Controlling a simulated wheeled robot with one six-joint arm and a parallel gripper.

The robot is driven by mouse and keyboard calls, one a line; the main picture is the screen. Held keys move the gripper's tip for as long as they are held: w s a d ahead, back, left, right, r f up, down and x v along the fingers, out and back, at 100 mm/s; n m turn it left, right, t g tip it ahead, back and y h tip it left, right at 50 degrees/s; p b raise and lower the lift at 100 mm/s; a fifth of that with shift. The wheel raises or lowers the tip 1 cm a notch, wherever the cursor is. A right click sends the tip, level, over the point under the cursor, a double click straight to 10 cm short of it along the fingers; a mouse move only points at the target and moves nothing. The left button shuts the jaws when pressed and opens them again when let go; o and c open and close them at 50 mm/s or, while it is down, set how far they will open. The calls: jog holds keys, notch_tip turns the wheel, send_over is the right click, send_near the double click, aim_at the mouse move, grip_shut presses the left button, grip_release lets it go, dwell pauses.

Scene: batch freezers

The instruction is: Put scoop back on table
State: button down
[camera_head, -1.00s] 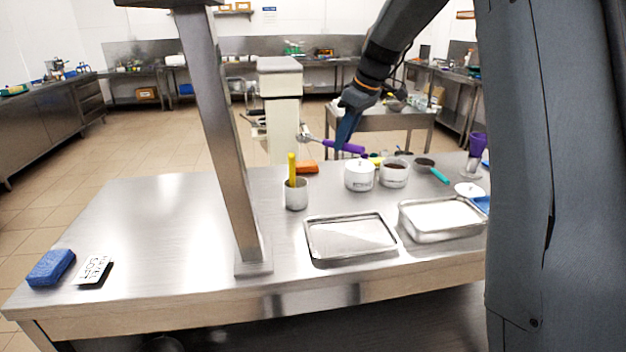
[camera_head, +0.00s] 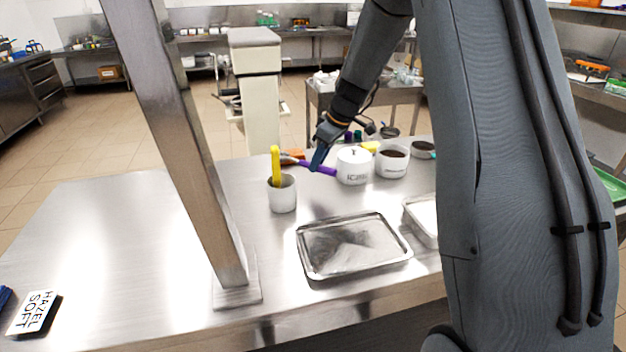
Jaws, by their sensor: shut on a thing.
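My gripper (camera_head: 317,164) is shut on the purple handle of the scoop (camera_head: 325,170), over the back part of the steel table (camera_head: 130,235). The scoop's head points left, near an orange block, and is partly hidden behind the yellow-handled tool and the gripper. I cannot tell whether the scoop touches the table. The handle's right end is close to a white lidded pot (camera_head: 354,168).
A metal cup (camera_head: 282,196) with a yellow-handled tool (camera_head: 276,163) stands in front of the scoop. An empty tray (camera_head: 353,268) lies nearer. A white pot (camera_head: 392,165) stands right. A metal post (camera_head: 190,150) rises at left. The left tabletop is mostly clear.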

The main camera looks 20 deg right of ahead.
jog(key=shift+f+p, duration=0.95)
jog(key=shift+f, duration=2.3)
jog(key=shift+f, duration=0.1)
jog(key=c, duration=1.6)
grip_release()
jog(key=shift+c, duration=0.2)
jog(key=shift+d+r, duration=0.15)
jog(key=shift+r, duration=0.4)
jog(key=b+v, duration=0.4)
jog(key=v, duration=0.6)
jog(key=shift+s+d+r, duration=0.1)
jog(key=shift+s+r, duration=0.1)
jog(key=shift+r, duration=0.15)
jog(key=s+a+f+m+h, duration=0.1)
jog(key=s+a+f+m, duration=0.1)
jog(key=s, duration=0.7)
jog(key=s+a+f+m+g+h, duration=0.1)
jog(key=s+m, duration=0.3)
jog(key=s, duration=0.6)
jog(key=s+a+f+m+g+h, duration=0.1)
jog(key=s+a+f+m, duration=0.2)
jog(key=s, duration=0.7)
jog(key=shift+a+f, duration=0.15)
jog(key=shift+a, duration=0.05)
